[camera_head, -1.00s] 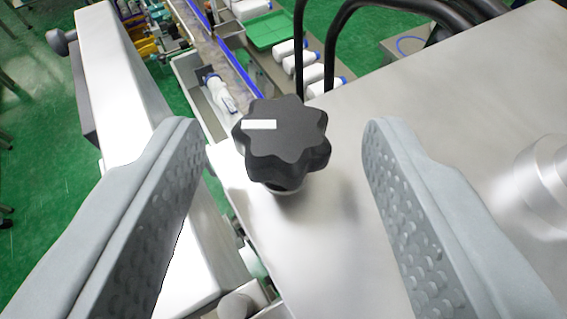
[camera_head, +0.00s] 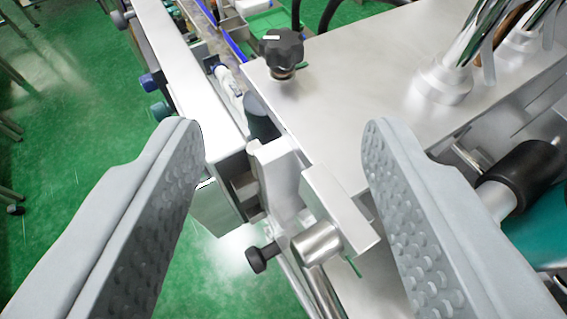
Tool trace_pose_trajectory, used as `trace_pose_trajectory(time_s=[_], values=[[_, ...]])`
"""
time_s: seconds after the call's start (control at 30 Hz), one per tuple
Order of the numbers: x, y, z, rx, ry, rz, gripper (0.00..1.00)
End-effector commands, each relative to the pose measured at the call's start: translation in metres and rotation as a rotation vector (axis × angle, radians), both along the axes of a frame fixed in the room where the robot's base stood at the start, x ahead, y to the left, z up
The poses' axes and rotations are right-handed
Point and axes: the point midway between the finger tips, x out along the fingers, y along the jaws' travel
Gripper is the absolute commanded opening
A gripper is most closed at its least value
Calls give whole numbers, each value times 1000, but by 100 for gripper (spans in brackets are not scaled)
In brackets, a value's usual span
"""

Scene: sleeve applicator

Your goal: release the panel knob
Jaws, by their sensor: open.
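The panel knob (camera_head: 281,50) is a black, lobed knob with a white mark on its top. It stands on a short stem near the corner of the grey metal panel (camera_head: 350,85), at the upper middle of the view. My gripper (camera_head: 283,135) is open, with its two grey fingers wide apart at the left and right. Nothing is between the finger pads. The knob is farther off, beyond the fingertips, and neither finger touches it.
A metal bracket (camera_head: 340,205) with a small black knob (camera_head: 262,258) lies below the panel edge. Shiny upright posts (camera_head: 445,80) stand at the right, near a black roller (camera_head: 528,172). A white beam (camera_head: 188,75) runs along the left. Green floor (camera_head: 70,150) is open at far left.

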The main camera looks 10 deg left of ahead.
Motion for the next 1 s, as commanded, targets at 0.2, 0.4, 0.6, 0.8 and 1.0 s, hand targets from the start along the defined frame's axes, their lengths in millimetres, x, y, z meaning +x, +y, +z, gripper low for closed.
trace_pose_trajectory(time_s=[0.2, 0.4, 0.6, 0.8, 1.0], values=[[-33, -5, 14, -1, -1, -3, 50], [-49, -6, 21, -1, -1, -1, 50], [-53, -6, 22, -1, 0, 0, 50], [-52, -6, 22, -1, 0, 1, 50], [-52, -6, 21, 1, 2, -2, 50]])
